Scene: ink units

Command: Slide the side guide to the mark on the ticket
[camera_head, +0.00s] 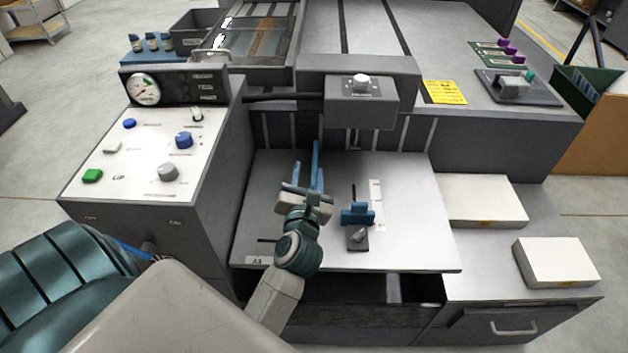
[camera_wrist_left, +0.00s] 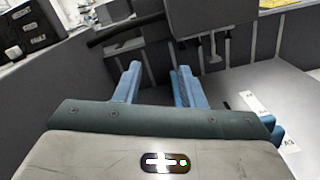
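The side guide (camera_head: 350,216), a small blue block with a dark upright pin, stands on the grey feed board (camera_head: 415,220). A white marked strip (camera_head: 376,190) lies just right of it, its marks too small to read. A dark base with a grey lever (camera_head: 357,238) sits in front of the guide. The yellow ticket (camera_head: 443,92) lies on the machine top, its writing unreadable. My left gripper (camera_head: 306,154) is open and empty, left of the guide and apart from it. In the left wrist view its blue fingers (camera_wrist_left: 157,78) are spread, with the guide (camera_wrist_left: 272,129) partly hidden at right. My right gripper is not seen.
A control panel (camera_head: 120,165) with knobs and buttons stands left of the board. A dark overhanging box (camera_head: 360,103) is above the board's back edge. White paper stacks (camera_head: 478,200) lie to the right. The board's right part is clear.

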